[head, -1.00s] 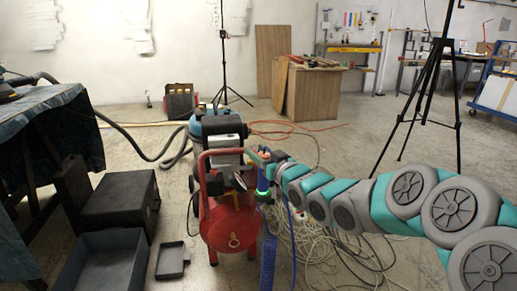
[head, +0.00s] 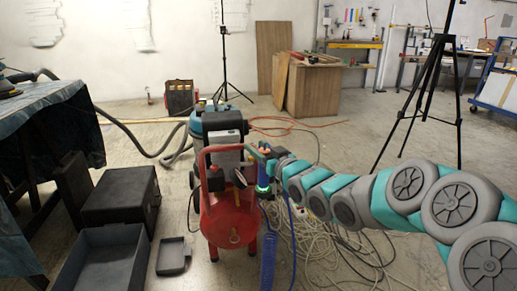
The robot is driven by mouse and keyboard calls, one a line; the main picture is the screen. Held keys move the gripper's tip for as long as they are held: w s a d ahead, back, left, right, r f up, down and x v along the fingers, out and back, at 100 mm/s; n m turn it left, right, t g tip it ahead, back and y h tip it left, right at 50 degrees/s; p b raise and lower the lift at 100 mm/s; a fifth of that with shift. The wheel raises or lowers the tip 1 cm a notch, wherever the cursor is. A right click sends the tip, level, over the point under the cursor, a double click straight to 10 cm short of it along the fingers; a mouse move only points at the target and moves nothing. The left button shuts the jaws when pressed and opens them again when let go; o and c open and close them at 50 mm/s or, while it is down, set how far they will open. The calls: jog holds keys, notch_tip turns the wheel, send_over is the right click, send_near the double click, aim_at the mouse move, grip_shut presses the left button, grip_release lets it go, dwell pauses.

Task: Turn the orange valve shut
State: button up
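A red air compressor (head: 230,218) stands upright on the floor in the middle of the head view. Its red handle frame rises at the top. My grey and teal arm reaches in from the right, and my gripper (head: 264,164) is at the upper right side of the compressor. The orange valve is not clearly visible now; the gripper end and small fittings crowd that spot. A green and blue fitting (head: 263,189) sits just below my gripper. The fingers are too small and overlapped to show their opening or any contact.
A coiled blue hose (head: 268,258) hangs below the fitting. Loose pale cables (head: 315,240) lie on the floor to the right. Black cases (head: 120,195) and an open grey bin (head: 105,262) stand at left. A black tripod (head: 432,85) stands at right.

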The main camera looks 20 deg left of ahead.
jog(key=o, duration=0.5)
jog(key=shift+c, duration=0.2)
jog(key=v, duration=0.7)
jog(key=shift+s+d, duration=0.3)
